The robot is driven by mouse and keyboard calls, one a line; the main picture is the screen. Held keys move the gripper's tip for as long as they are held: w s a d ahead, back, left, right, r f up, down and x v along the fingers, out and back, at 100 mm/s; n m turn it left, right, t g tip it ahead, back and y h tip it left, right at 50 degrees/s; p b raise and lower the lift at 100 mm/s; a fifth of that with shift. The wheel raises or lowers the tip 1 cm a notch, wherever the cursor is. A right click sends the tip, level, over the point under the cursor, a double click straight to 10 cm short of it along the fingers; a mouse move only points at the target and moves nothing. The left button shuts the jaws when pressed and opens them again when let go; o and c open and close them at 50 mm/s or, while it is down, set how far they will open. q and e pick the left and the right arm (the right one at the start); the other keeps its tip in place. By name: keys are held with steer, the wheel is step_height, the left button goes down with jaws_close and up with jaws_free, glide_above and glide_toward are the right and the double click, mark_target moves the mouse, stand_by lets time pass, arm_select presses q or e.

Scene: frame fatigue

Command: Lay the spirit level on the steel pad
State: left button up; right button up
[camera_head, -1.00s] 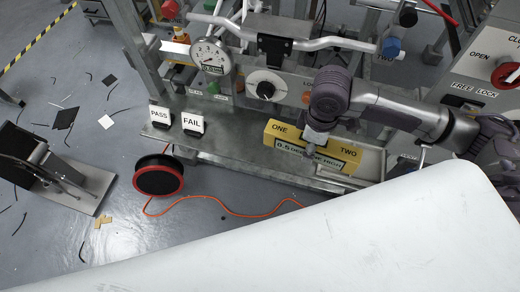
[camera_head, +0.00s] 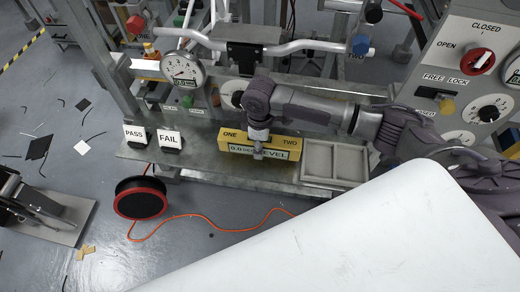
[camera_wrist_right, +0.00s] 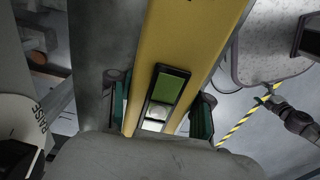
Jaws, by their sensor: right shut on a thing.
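The spirit level is a yellow bar (camera_head: 279,138) marked ONE and TWO, with a display on its front reading 0.0 and LEVEL. It sits at or just above the steel bench ledge (camera_head: 200,168); I cannot tell whether it touches. My right gripper (camera_head: 258,150) is shut on its middle from above. In the right wrist view the yellow bar (camera_wrist_right: 190,40) runs between the green-padded fingers (camera_wrist_right: 160,112), with a green window in it. I cannot make out a separate steel pad; the bar may hide it. My left gripper is not in view.
PASS (camera_head: 136,134) and FAIL (camera_head: 169,139) signs stand left of the level. A shallow divided tray (camera_head: 337,165) lies right of it. A dial gauge (camera_head: 183,70) is behind. A black-red reel (camera_head: 140,198) with orange cord lies on the floor in front.

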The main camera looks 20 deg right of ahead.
step_height(320, 180, down, 2)
steer(key=shift+f, duration=0.25)
steer(key=shift+f, duration=0.15)
steer(key=o, duration=1.3)
